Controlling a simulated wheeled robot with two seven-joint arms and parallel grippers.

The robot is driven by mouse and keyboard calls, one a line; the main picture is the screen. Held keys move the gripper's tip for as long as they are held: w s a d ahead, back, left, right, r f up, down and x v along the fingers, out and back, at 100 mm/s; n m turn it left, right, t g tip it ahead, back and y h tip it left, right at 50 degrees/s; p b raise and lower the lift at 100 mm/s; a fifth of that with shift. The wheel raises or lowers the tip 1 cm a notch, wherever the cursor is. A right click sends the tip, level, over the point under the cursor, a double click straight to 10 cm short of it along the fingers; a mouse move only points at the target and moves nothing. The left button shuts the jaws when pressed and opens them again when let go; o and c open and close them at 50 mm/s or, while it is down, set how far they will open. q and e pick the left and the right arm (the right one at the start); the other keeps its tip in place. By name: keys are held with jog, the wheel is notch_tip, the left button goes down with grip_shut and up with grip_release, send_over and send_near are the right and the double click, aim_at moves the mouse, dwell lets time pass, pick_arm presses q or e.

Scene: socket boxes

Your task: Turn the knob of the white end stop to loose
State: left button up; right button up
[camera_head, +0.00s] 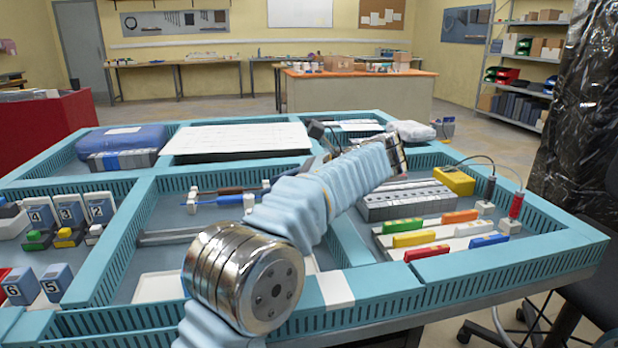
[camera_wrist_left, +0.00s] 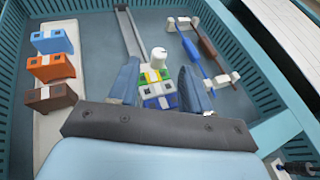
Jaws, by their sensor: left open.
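In the left wrist view, the white end stop (camera_wrist_left: 158,59) with its rounded top stands at the far end of a group of terminal blocks (camera_wrist_left: 158,94) in green, yellow and blue. The block group sits in line with a metal rail (camera_wrist_left: 130,34). My left gripper (camera_wrist_left: 160,72) is open, with one finger on each side of the end stop and blocks. Whether a finger touches them, and the knob's setting, I cannot tell. In the head view my left arm hides the gripper and the end stop; the rail's left part (camera_head: 172,237) shows. My right gripper is not in view.
Blue, orange (camera_wrist_left: 51,67) and brown blocks stand on a white strip left of the rail in the wrist view. A blue (camera_wrist_left: 193,57) and a brown rod lie in white holders to the right. Teal slotted walls (camera_head: 117,240) divide the table into compartments.

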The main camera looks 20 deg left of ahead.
pick_arm(q)
jog(key=s+v, duration=0.1)
jog(key=v, duration=0.7)
jog(key=shift+w, duration=0.5)
